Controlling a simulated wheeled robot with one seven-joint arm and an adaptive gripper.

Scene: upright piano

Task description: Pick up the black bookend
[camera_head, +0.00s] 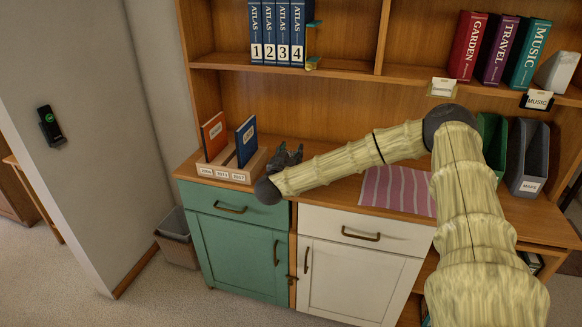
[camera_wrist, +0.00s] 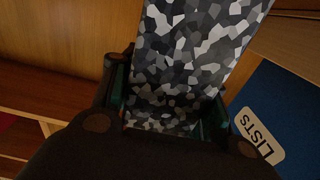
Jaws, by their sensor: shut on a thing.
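A flat piece mottled in black, grey and white, apparently the bookend (camera_wrist: 195,45), fills the middle of the wrist view. It has a bend low down, between my fingers. My gripper (camera_wrist: 166,108) is shut on it, with a teal-edged finger on each side. In the head view my gripper (camera_head: 286,158) is a small dark shape above the left part of the desk top, right of the file rack. My arm's end partly hides it there, and the bookend cannot be clearly told apart from it.
A wooden rack (camera_head: 215,172) holds a red book (camera_head: 213,136) and a blue book (camera_head: 246,142). A blue surface with a LISTS label (camera_wrist: 261,136) is close at right in the wrist view. Atlas volumes (camera_head: 277,32) stand above.

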